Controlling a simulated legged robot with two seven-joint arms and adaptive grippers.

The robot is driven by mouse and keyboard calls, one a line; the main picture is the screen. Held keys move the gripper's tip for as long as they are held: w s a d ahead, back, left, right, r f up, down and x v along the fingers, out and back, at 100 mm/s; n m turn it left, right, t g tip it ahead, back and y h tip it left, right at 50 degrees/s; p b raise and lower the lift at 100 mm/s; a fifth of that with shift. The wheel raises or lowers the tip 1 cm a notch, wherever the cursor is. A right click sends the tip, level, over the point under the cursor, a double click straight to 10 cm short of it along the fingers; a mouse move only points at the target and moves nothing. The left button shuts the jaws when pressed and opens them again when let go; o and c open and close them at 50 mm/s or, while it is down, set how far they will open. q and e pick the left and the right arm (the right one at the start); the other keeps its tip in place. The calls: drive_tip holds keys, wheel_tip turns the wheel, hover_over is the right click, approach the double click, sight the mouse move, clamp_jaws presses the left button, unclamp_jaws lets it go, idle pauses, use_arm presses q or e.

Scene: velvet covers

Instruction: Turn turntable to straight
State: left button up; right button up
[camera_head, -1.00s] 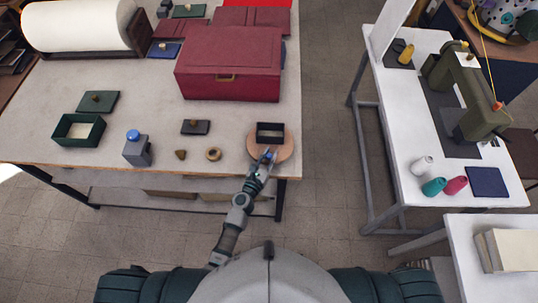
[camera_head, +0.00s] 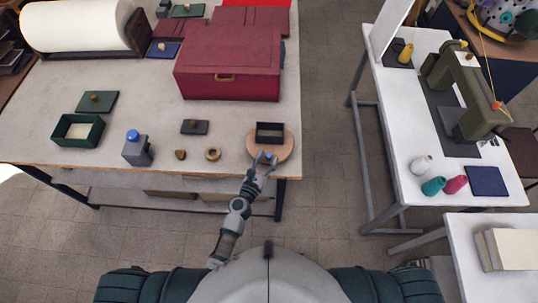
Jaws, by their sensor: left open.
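The turntable is a round tan wooden disc (camera_head: 285,150) at the front right corner of the grey table. A small dark open box (camera_head: 269,133) sits on it, its long side running nearly left to right. A small blue spot (camera_head: 268,156) shows near the disc's front edge. My left gripper (camera_head: 264,160) is open at the front edge of the disc, around or beside the blue spot; I cannot tell whether it touches. My right gripper is not in view.
On the table (camera_head: 235,120) stand a large red box (camera_head: 230,65), a blue-topped grey block (camera_head: 137,150), a wooden ring (camera_head: 213,154), a dark lid (camera_head: 195,127) and a green box (camera_head: 78,131). A white sewing table (camera_head: 400,140) stands right, across a floor gap.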

use_arm(q)
drive_tip(key=v, duration=1)
